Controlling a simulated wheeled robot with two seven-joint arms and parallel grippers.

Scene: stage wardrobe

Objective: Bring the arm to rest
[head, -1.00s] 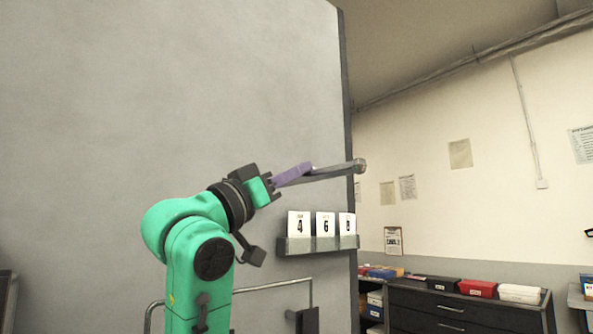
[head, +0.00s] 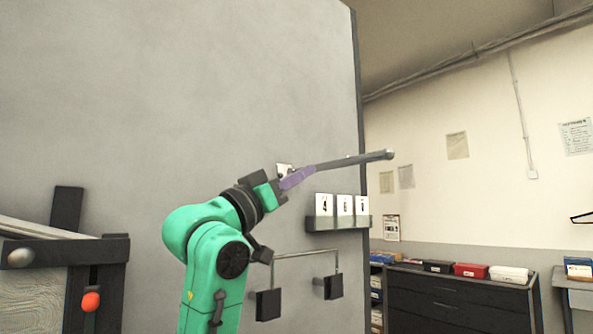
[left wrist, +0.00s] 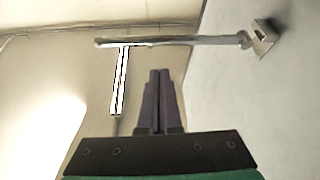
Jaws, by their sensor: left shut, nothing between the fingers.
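My left gripper (head: 312,170) has purple fingers and is on the green arm in the middle of the head view, pointing up and to the right. In the left wrist view its two fingers (left wrist: 160,72) lie side by side, shut with nothing between them. A grey metal rod (head: 355,160) sticks out from the grey wall panel. In the head view the fingers overlap its near part. In the left wrist view the rod (left wrist: 180,41) and its wall mount (left wrist: 265,38) lie beyond the fingertips, with a visible gap. My right gripper is not in view.
A ledge (head: 338,223) with number cards and a U-shaped rail (head: 305,253) are on the grey panel (head: 200,90). A dark frame with an orange knob (head: 90,300) is at left. A dark drawer cabinet (head: 460,305) with boxes stands at right.

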